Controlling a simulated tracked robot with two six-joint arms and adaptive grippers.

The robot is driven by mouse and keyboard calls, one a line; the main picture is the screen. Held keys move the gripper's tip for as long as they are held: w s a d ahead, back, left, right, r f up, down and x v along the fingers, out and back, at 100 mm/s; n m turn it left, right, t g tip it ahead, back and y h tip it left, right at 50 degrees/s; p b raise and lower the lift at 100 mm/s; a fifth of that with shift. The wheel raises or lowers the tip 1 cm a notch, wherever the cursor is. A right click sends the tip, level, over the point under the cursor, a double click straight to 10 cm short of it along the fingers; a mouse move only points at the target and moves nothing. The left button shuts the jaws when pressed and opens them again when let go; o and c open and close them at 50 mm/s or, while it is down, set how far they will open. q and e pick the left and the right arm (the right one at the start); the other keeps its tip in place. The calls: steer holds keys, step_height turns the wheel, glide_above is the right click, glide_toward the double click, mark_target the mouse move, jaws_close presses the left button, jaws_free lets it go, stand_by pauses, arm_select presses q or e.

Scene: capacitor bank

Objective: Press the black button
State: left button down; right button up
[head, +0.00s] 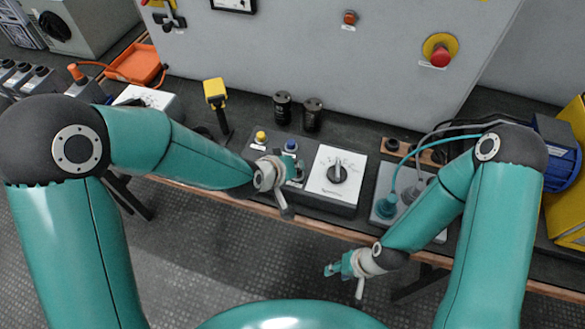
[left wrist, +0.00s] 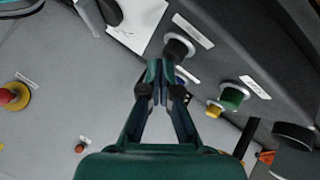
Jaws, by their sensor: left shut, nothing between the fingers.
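The black button (left wrist: 179,47) has a pale collar and a white label, and sits on the grey button box (head: 258,153) on the bench. In the head view I cannot make it out behind my left gripper (head: 297,168). In the left wrist view my left gripper (left wrist: 160,68) is shut and empty, its fingertips right beside the black button; I cannot tell whether they touch. A green button (left wrist: 232,97) and a yellow button (left wrist: 214,110) are farther along the box. My right gripper (head: 334,268) hangs in front of the bench edge, too small to judge its fingers.
A blue button (head: 291,145) stands just behind my left gripper. A white box with a rotary knob (head: 337,173) is to its right. Two black cylinders (head: 312,115) and a yellow-headed tool (head: 216,95) stand behind. A red emergency button (head: 440,56) is on the grey panel.

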arm_select(q)
steer(key=shift+f+b, duration=0.65)
stand_by(0.4)
steer(key=shift+r, duration=0.1)
steer(key=shift+r+p, duration=0.9)
steer(key=shift+r, duration=0.4)
steer(key=shift+r, duration=0.1)
steer(key=shift+r+p, duration=1.8)
steer(key=shift+r, duration=0.65)
